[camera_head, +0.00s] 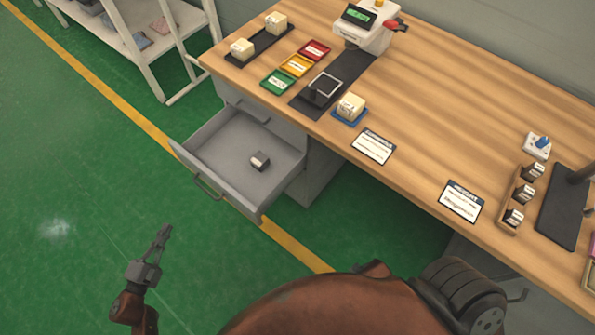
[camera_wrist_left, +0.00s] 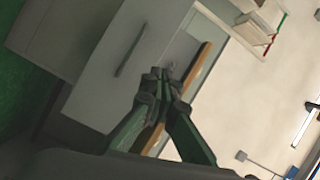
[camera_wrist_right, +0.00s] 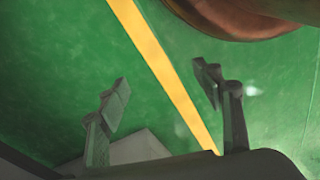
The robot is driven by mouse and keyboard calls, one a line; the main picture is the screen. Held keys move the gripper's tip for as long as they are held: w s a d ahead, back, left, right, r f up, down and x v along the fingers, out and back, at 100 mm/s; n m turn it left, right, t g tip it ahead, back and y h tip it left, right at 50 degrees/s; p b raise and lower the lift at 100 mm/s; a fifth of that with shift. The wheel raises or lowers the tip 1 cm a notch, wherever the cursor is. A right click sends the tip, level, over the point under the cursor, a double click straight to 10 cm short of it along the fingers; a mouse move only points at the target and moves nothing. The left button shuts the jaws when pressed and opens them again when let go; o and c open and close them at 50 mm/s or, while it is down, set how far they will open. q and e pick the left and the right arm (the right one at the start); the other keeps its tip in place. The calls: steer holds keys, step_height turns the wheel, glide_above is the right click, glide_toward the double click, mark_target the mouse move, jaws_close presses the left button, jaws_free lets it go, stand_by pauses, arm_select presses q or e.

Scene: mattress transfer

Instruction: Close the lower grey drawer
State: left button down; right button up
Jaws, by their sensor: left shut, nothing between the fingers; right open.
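The lower grey drawer (camera_head: 229,163) is pulled out from under the wooden table at the left in the head view. A small grey-and-white block (camera_head: 260,161) lies inside it. A bar handle (camera_head: 207,188) is on its front. My left gripper (camera_head: 163,237) is shut and empty, in front of the drawer and apart from it, over the green floor. In the left wrist view the closed fingers (camera_wrist_left: 160,76) show before a grey panel with a handle (camera_wrist_left: 131,49). My right gripper (camera_wrist_right: 163,84) is open and empty over the floor; it is not visible in the head view.
The tabletop (camera_head: 430,105) holds red, yellow and green trays (camera_head: 297,66), a scale-like device (camera_head: 367,24), small blocks and printed cards. A white shelf rack (camera_head: 150,60) stands at the upper left. The floor (camera_head: 75,180) left of the drawer is clear.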

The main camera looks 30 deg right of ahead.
arm_select(q)
steer(key=s+d+m+g+h+b, duration=0.3)
steer(key=d+m+g+h+b, duration=0.15)
steer(key=d+m, duration=0.25)
steer(key=m+g+b, duration=0.1)
steer(key=b, duration=0.4)
glide_toward(224, 189)
steer(key=shift+y, duration=0.35)
steer(key=x, duration=0.6)
steer(key=shift+w+d+r, duration=0.1)
steer(key=shift+d+r, duration=0.05)
steer(key=shift+d, duration=0.25)
arm_select(e)
steer(key=w+a+f+t+y, duration=0.2)
steer(key=w+a+f+t, duration=0.1)
steer(key=w+a, duration=0.3)
steer(key=shift+w+f+t, duration=0.3)
steer(key=shift+w+f, duration=0.3)
steer(key=shift+f, duration=0.15)
arm_select(q)
steer(key=shift+r, duration=0.1)
